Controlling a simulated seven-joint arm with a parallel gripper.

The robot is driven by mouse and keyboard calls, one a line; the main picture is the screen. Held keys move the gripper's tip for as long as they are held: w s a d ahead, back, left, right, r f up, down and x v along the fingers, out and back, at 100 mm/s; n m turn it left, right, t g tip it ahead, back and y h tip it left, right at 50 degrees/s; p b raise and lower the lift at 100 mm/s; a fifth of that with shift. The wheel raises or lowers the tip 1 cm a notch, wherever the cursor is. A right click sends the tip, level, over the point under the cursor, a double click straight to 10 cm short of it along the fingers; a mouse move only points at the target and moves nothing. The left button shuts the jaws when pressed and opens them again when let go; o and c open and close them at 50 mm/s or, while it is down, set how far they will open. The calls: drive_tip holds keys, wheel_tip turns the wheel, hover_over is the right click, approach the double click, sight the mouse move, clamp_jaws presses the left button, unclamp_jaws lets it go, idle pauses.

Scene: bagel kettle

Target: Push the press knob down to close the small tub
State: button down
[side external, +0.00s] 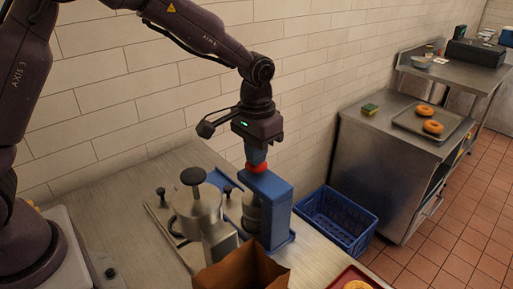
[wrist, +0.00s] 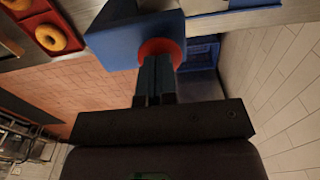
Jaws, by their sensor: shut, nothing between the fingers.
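The blue press (side external: 278,205) stands upright on the steel counter, with the red press knob (side external: 254,167) on top. A small grey tub (side external: 251,212) sits beneath the press head, partly hidden by the press and a brown bag; I cannot tell how its lid sits. My gripper (side external: 257,161) points down, shut and empty, with its fingertips at the knob. In the wrist view the fingertips (wrist: 156,62) overlap the red knob (wrist: 163,47) on the blue press (wrist: 125,32). They look to be touching it, but I cannot tell how far the knob is down.
A steel pot with a black knob (side external: 193,176) stands left of the press. An open brown paper bag (side external: 243,270) is in front, near a red tray (side external: 341,282) with bagels. A blue crate (side external: 338,222) is right of the counter. Tiled wall runs close behind.

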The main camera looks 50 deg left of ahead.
idle(0.4)
drive_tip(key=shift+r, duration=2.8)
drive_tip(key=shift+r, duration=3)
drive_tip(key=s+a+r+t, duration=0.2)
drive_tip(key=s+a, duration=0.1)
drive_tip(key=s, duration=0.8)
drive_tip(key=s+a+r+t, duration=0.1)
drive_tip(key=s+a+t, duration=0.2)
drive_tip(key=s, duration=0.9)
drive_tip(key=shift+r+t, duration=0.3)
drive_tip(key=shift+r, duration=0.1)
